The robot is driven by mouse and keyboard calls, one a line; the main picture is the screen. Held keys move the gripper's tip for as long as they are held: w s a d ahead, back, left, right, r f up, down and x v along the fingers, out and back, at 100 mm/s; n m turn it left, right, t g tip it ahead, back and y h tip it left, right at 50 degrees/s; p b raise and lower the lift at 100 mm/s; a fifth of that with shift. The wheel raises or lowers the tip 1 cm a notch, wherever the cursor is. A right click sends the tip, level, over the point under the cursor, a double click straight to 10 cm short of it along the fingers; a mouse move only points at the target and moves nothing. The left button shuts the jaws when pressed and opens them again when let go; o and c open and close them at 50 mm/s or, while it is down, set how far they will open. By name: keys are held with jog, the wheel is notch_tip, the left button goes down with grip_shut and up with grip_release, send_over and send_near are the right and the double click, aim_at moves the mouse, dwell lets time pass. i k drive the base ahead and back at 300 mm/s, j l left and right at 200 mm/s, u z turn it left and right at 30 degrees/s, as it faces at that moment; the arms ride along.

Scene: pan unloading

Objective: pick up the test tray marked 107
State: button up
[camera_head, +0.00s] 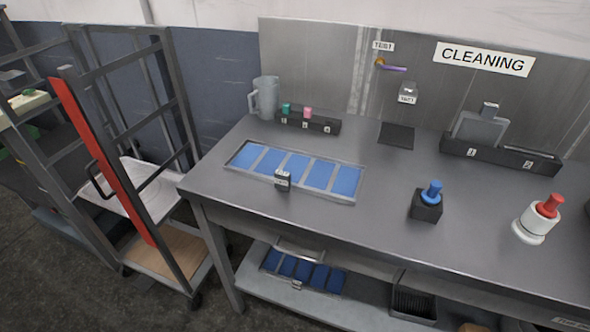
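A flat grey tray (360,182) with several blue panels lies on the metal table's left half. A small dark block with a pale label (283,180) stands at its front edge; I cannot read the label surely. A second tray with blue panels (300,250) and a raised handle sits on the shelf under the table. It has a small pale tag (297,285) at its front, too small to read. I cannot tell which tray bears 107. My gripper is not in view.
The table (345,225) also holds a grey jug (265,97), a dark rack (308,122) with small coloured items, a blue-topped block (427,207), a red-topped white piece (537,220) and a numbered holder (500,160). A wheeled rack (130,160) stands left. The table's front middle is clear.

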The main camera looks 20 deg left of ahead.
aim_at(286, 168)
jog(key=j+u, duration=0.1)
jog(key=j, duration=0.35)
jog(key=i+j+u, duration=0.1)
jog(key=j, duration=0.3)
jog(key=i+j+u, duration=0.1)
jog(key=j, duration=0.3)
jog(key=i+j+u, duration=0.15)
jog(key=j, duration=0.3)
jog(key=i+j+u, duration=0.1)
jog(key=j, duration=0.3)
jog(key=i+l, duration=0.1)
jog(key=i, duration=0.1)
